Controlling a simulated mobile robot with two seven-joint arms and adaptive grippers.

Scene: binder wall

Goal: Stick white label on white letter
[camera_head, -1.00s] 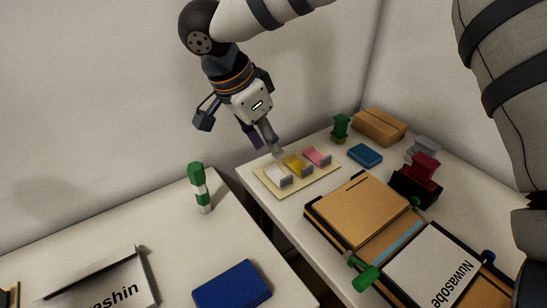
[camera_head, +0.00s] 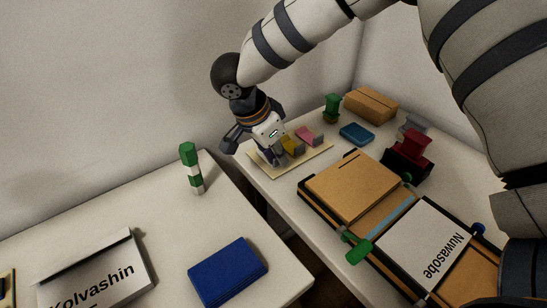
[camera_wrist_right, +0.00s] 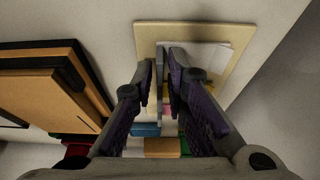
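The white label (camera_wrist_right: 218,56) lies on a beige board (camera_wrist_right: 184,30), with a yellow label (camera_head: 292,145) and a pink label (camera_head: 309,136) beside it. My right gripper (camera_wrist_right: 160,72) is down at the white label, its fingers close together on either side of a thin upright grey tab. Whether they touch the tab I cannot tell. The fingers hide part of the white label in the head view. A white letter (camera_head: 425,242) marked "Nuwasobe" lies on a brown and black tray at right. Another white piece (camera_head: 100,277) marked "Kolvashin" is on the left table. My left gripper is out of view.
A brown piece (camera_head: 353,184) lies beside the white letter. A red stamp-like object (camera_head: 410,150), blue pad (camera_head: 356,134), green stamp (camera_head: 332,106) and cardboard box (camera_head: 371,104) stand behind. A blue book (camera_head: 228,271) and green-white post (camera_head: 191,168) are on the left table. A gap separates the tables.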

